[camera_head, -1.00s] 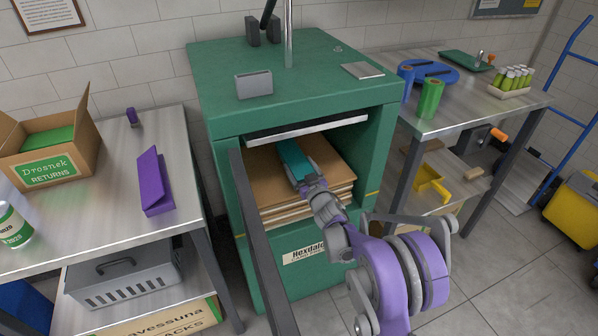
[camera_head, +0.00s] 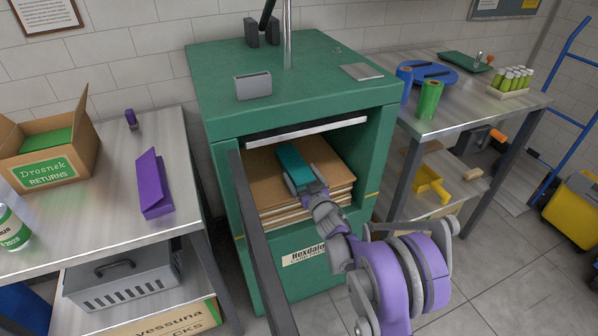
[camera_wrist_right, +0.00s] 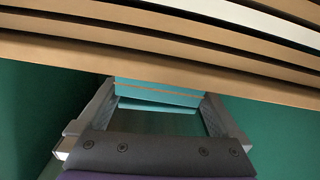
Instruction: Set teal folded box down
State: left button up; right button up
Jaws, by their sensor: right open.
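The teal folded box (camera_head: 293,160) lies on the top of a stack of brown cardboard sheets (camera_head: 258,178) inside the green cabinet. My right gripper (camera_head: 303,182) reaches into the cabinet's opening from the front, at the near end of the box. In the right wrist view my right gripper (camera_wrist_right: 160,108) has its fingers apart, with the teal box (camera_wrist_right: 155,98) between their tips. I cannot tell whether a finger still touches it. The box's near end is partly hidden by the gripper. My left gripper is not in view.
The green cabinet (camera_head: 290,75) has a top edge above the opening and side walls close to my arm. A dark upright bar (camera_head: 262,235) stands at the opening's left. The left table (camera_head: 110,220) holds a purple folded box (camera_head: 152,185) and an open carton (camera_head: 75,172).

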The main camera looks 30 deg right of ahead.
jog(key=s+a+r+m+g+h+p, duration=0.1)
jog(key=s+a+g, duration=0.15)
jog(key=s, duration=0.75)
jog(key=s+a+r+m+g+h, duration=0.1)
jog(key=s+r+m+g+h, duration=0.15)
jog(key=s, duration=0.65)
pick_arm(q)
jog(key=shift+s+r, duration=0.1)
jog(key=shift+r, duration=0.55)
pick_arm(e)
jog(key=s+a+f+n+g+y, duration=0.1)
jog(key=s+a+f+g, duration=0.1)
jog(key=s, duration=0.6)
jog(key=s+a+f+n+g+y, duration=0.1)
jog(key=s+a+f+g+y, duration=0.1)
jog(key=s+a, duration=0.4)
jog(key=s+a+f+n+g+y, duration=0.1)
jog(key=s+a+f+g, duration=0.1)
jog(key=s, duration=0.9)
jog(key=a+g, duration=0.1)
jog(key=g, duration=0.1)
jog(key=shift+s+a+f+g, duration=0.15)
jog(key=shift+a+f+g, duration=0.15)
jog(key=shift+a+f, duration=0.1)
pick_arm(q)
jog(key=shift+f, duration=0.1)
pick_arm(e)
jog(key=shift+f+y, duration=0.1)
jog(key=shift+y, duration=0.15)
